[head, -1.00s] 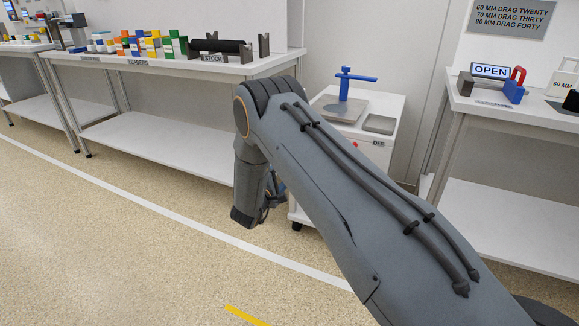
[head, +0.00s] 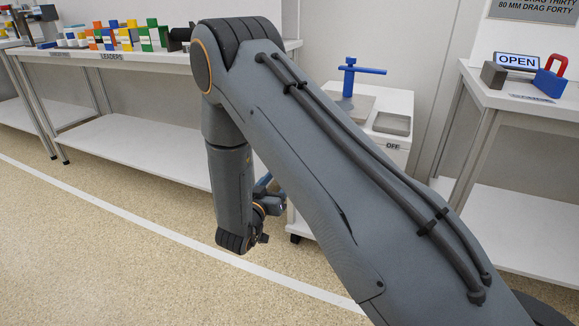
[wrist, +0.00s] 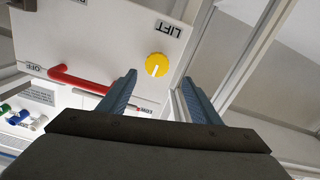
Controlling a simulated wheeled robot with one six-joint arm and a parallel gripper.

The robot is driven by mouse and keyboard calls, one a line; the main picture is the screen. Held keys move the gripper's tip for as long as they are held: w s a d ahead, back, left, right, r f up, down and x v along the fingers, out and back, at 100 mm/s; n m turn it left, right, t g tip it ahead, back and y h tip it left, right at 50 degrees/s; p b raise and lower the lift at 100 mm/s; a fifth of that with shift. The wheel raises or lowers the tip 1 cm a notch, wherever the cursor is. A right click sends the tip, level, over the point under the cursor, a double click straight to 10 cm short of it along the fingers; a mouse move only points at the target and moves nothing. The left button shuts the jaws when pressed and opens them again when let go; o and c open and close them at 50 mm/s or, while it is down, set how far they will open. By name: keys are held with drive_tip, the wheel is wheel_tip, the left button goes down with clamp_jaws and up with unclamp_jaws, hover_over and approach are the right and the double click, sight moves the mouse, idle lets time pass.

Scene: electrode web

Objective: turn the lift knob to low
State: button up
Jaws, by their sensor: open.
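The lift knob (wrist: 157,66) is a yellow disc with a white pointer line, on the white cart front below the LIFT label (wrist: 169,29) in the wrist view. My gripper (wrist: 158,82) is open, its two blue fingers spread. The knob shows between and beyond the fingertips, and nothing is between the jaws. A LOW label (wrist: 144,109) seems to sit near the left finger; its text is small. In the head view my arm hides the knob and most of the cart front.
A red handle (wrist: 80,80) with an OFF label (wrist: 35,67) is left of the knob. The white cart (head: 398,100) carries a blue T-shaped tool (head: 349,78) and a grey tray (head: 392,124). Benches stand left (head: 120,128) and right (head: 530,187) of it.

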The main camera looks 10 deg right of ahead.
drive_tip(key=b+x, duration=0.2)
drive_tip(key=x, duration=0.6)
drive_tip(key=shift+d, duration=0.3)
drive_tip(key=shift+s, duration=0.15)
drive_tip(key=c, duration=1)
drive_tip(key=shift+c, duration=0.2)
drive_tip(key=shift+n+p, duration=0.4)
drive_tip(key=shift+p, duration=0.35)
drive_tip(key=o, duration=1)
drive_tip(key=shift+o, duration=0.2)
